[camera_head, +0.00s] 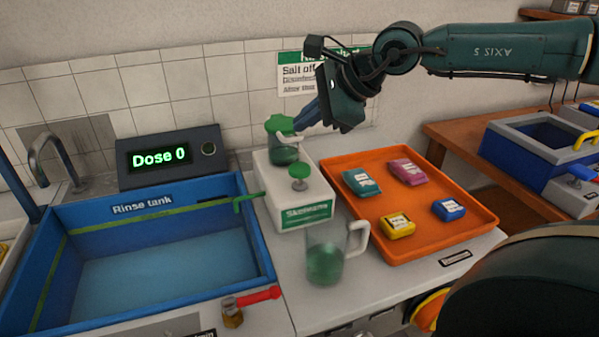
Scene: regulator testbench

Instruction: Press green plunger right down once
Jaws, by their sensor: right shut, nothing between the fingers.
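The green plunger (299,172) stands up on top of a white dispenser box (292,200) with a green label; its round cap is raised on a short stem. A green-lidded jar (281,141) sits at the back of the same box. My right gripper (303,118) is shut and empty, its fingers slanting down beside the jar's lid. In the picture it is above the plunger and apart from it. A clear mug (325,262) with green liquid stands in front of the box. My left gripper is not in view.
A display (168,160) behind reads "Dose 0". An orange tray (452,237) with several small packets lies on the right. A red-handled item (256,298) lies in front.

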